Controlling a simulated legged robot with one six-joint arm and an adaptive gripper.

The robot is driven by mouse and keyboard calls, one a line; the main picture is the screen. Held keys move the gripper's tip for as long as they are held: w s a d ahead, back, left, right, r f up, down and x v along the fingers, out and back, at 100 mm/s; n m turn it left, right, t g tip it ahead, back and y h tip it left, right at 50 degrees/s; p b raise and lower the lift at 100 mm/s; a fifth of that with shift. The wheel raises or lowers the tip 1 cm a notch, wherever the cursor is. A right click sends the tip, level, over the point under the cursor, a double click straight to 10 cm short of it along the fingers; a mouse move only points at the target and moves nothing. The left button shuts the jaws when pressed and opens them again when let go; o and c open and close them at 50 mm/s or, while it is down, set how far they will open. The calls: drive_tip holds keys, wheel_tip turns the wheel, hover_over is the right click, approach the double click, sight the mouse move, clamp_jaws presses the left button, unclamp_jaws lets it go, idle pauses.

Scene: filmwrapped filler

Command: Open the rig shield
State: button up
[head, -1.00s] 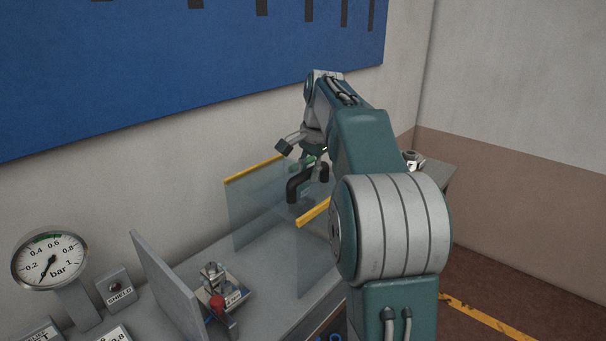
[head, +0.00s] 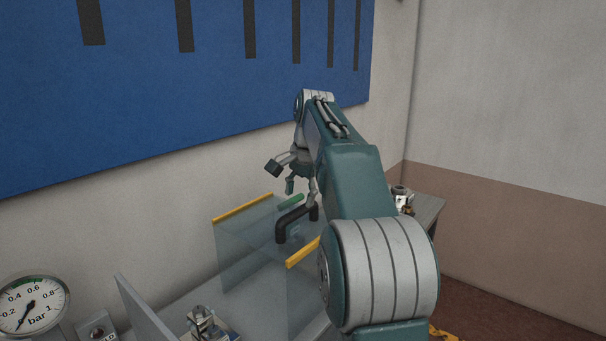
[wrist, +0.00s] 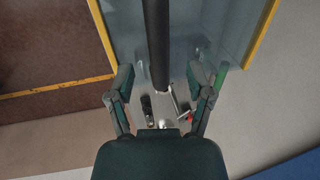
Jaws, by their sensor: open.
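The rig shield is a clear box-like cover with yellow top edges (head: 243,207). A black bar handle (head: 296,222) stands up from it. In the wrist view, the dark handle (wrist: 157,45) runs down the middle, between the fingers. My gripper (head: 292,190) is above the handle in the head view, fingers spread and nothing held. In the wrist view, my gripper (wrist: 160,78) has one finger on each side of the bar, with gaps on both sides. I cannot tell how far below the fingertips the bar lies. My arm hides the shield's right part.
A round pressure gauge (head: 35,306) and an upright grey panel (head: 146,312) stand at the left. A metal fitting (head: 202,322) sits near the panel. A blue board (head: 200,70) hangs on the wall behind. Small metal parts (head: 401,198) lie on the bench's right end.

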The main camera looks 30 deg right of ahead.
wheel_tip(320, 180, up, 7)
drive_tip(key=s, duration=0.1)
drive_tip(key=shift+s+d+r, duration=0.15)
drive_tip(key=shift+d, duration=0.1)
idle(0.5)
drive_tip(key=s+a+f+n+t, duration=0.1)
drive_tip(key=s+a+f+n, duration=0.15)
drive_tip(key=s+a, duration=0.35)
drive_tip(key=s+a+f+n+t, duration=0.1)
drive_tip(key=s+a+n, duration=0.3)
drive_tip(key=a, duration=0.4)
drive_tip(key=s+a+f+n, duration=0.4)
drive_tip(key=s+f, duration=0.3)
drive_tip(key=f, duration=0.1)
drive_tip(key=s+a+f+n+t, duration=0.1)
drive_tip(key=s+a+f+n, duration=0.2)
drive_tip(key=s+f, duration=0.5)
drive_tip(key=shift+s+a+f+n+t+h, duration=0.25)
drive_tip(key=shift+a+f+n+t+h, duration=0.1)
drive_tip(key=shift+n, duration=0.1)
